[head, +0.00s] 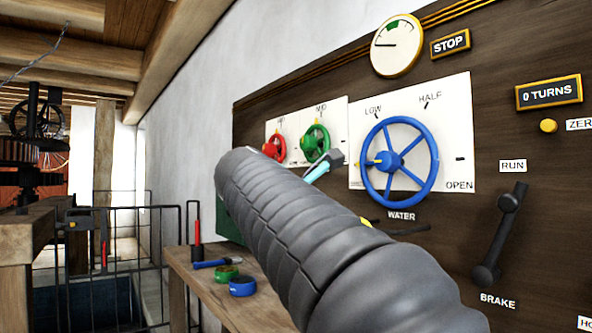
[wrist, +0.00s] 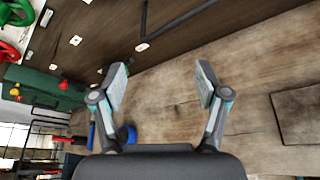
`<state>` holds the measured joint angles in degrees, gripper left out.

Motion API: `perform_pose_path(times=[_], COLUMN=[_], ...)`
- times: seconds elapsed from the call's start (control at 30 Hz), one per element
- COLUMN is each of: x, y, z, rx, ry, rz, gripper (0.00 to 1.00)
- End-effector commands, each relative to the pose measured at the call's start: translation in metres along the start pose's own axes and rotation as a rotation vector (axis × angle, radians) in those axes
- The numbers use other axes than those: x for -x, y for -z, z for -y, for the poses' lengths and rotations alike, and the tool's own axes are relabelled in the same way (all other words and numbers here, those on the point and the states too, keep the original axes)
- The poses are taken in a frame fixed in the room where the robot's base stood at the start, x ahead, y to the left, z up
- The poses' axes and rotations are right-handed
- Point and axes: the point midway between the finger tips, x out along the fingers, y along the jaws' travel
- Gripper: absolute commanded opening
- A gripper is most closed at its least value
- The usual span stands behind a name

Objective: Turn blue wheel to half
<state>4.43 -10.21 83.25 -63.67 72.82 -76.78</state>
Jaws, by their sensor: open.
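The blue wheel (head: 429,168) is mounted on a white plate on the dark panel in the head view. The plate reads LOW, HALF and OPEN, with WATER below. A yellow pointer mark (head: 371,163) shows at the wheel's left side. My gripper (head: 331,166) is left of the wheel and mostly hidden behind my grey arm. In the wrist view my gripper (wrist: 161,88) is open with nothing between its fingers. It faces the wooden bench, and the blue wheel is not in that view.
A red wheel (head: 274,147) and a green wheel (head: 316,141) are left of the blue one. A brake lever (head: 500,235), a dial (head: 397,46) and a 0 TURNS sign (head: 549,92) are on the panel. The bench (head: 205,290) holds small items. Railings stand at left.

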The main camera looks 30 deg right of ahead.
Motion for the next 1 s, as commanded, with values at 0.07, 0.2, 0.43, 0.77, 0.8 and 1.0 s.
perform_pose_path(times=[0.07,0.2,0.43,0.77,0.8,1.0], x=[-0.006,-0.006,-0.004,-0.046,-0.053,-0.087], y=[-0.03,-0.071,-0.097,-0.117,-0.12,-0.135], z=[-0.024,-0.049,-0.062,-0.06,-0.06,-0.06], rx=[0.147,0.342,0.463,0.465,0.465,0.465], ry=[0.011,0.059,0.113,0.118,0.119,0.117], rz=[0.129,0.299,0.405,0.408,0.408,0.406], gripper=[0.74,0.74,0.74,0.74,0.74,0.74])
